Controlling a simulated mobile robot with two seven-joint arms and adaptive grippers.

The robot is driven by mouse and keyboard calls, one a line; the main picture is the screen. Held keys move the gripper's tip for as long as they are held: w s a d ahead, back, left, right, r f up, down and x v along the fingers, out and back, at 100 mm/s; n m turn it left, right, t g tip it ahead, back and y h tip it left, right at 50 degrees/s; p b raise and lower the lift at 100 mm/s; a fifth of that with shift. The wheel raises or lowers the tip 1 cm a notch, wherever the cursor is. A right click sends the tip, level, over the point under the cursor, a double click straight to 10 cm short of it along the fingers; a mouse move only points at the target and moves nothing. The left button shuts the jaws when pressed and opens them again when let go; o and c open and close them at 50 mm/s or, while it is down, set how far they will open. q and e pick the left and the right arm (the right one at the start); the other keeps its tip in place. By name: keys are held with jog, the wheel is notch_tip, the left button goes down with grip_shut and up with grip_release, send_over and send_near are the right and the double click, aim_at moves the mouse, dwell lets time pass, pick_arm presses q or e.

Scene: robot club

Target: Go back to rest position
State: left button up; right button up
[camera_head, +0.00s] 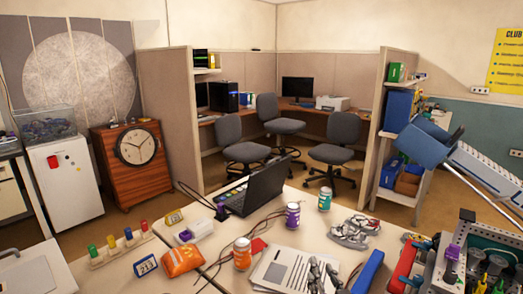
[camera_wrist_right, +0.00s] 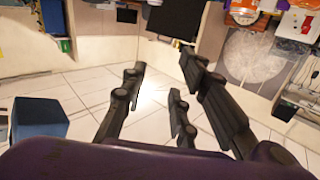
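My right gripper (camera_head: 325,274) shows as grey jointed fingers at the bottom edge of the head view, in front of the desk and overlapping the printed sheets. In the right wrist view my right gripper (camera_wrist_right: 160,95) has its dark fingers spread apart, with only pale floor tiles between them. It holds nothing. My left gripper does not show in either view.
The desk (camera_head: 215,243) holds an open laptop (camera_head: 258,190), cans, an orange bag (camera_head: 183,260), papers (camera_head: 285,270) and a grey metal object (camera_head: 354,231). A red toolbox (camera_head: 404,265) and an open case of tools stand at the right. Office chairs stand beyond.

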jog(key=s+d+f+g+p, duration=0.15)
jog(key=s+f+g, duration=0.35)
jog(key=s+f, duration=1.3)
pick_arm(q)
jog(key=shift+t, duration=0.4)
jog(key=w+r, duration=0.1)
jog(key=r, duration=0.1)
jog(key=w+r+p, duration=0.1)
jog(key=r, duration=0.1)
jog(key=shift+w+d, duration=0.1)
pick_arm(e)
jog(key=s+d+f+g, duration=0.1)
jog(key=s+f+g, duration=0.1)
jog(key=s, duration=0.8)
jog(key=s+d+f+g+h, duration=0.1)
jog(key=s+f, duration=0.4)
jog(key=s, duration=0.6)
jog(key=shift+s+d+f+g, duration=0.15)
jog(key=shift+s+f+g, duration=0.15)
jog(key=shift+g, duration=0.1)
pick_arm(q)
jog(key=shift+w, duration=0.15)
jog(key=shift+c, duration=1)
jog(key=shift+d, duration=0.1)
pick_arm(e)
jog(key=shift+s+d, duration=0.1)
